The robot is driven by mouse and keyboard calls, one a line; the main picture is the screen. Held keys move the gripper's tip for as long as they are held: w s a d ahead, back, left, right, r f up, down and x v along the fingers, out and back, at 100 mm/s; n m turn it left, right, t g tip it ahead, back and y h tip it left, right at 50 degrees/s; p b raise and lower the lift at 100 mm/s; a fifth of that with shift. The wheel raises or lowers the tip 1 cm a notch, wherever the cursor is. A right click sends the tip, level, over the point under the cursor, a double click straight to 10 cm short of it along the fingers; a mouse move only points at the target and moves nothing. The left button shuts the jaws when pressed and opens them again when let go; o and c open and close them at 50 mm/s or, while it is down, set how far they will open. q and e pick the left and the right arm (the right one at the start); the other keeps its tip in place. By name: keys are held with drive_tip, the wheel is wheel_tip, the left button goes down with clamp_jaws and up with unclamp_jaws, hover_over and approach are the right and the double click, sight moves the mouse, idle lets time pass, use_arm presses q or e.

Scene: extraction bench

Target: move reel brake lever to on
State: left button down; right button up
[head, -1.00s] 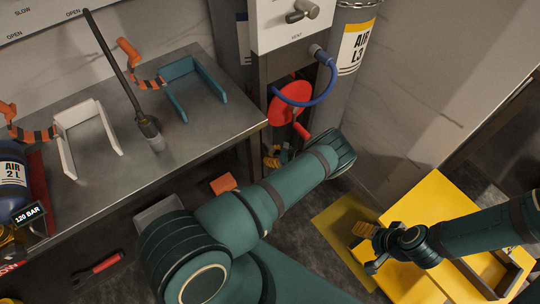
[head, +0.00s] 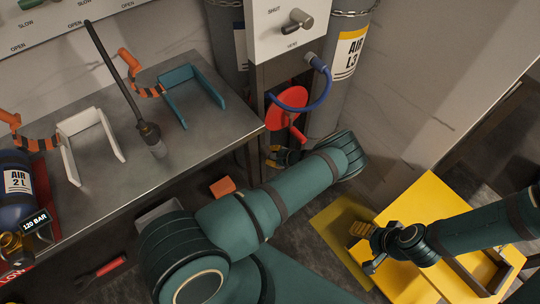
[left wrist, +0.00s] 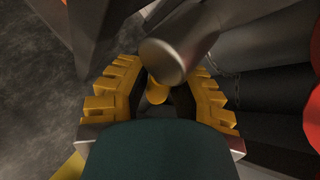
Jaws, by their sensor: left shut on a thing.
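The red hose reel (head: 287,108) hangs below the white vent panel, with a red handle (head: 298,133) at its lower side. My left gripper (head: 283,155) is just below the reel, partly hidden by the stand and my left arm. In the left wrist view my left gripper (left wrist: 157,98) has its yellow ribbed fingers on both sides of a short yellow rod (left wrist: 157,92), which seems to be the brake lever. A grey metal cylinder (left wrist: 165,55) stands right beyond it. The lever's setting cannot be read.
The grey AIR L3 cylinder (head: 345,65) stands right of the reel. The steel bench (head: 205,125) with brackets is at left. The yellow box (head: 425,205) is at lower right.

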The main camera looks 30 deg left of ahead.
use_arm(q)
drive_tip(key=shift+w+d+r+n+t+h+p, duration=0.15)
drive_tip(key=shift+w+r+n+t+h+p, duration=0.1)
drive_tip(key=shift+w+n+t+h+p, duration=0.25)
drive_tip(key=shift+w+d+r+n+t+h+p, duration=0.1)
drive_tip(key=shift+r+n+t+h+p, duration=0.25)
drive_tip(key=shift+t+p, duration=0.35)
drive_tip(key=shift+f, duration=0.1)
drive_tip(key=c, duration=0.7)
unclamp_jaws()
drive_tip(key=shift+c, duration=0.2)
drive_tip(key=shift+d, duration=0.1)
drive_tip(key=v, duration=1.2)
drive_tip(key=shift+f, duration=0.15)
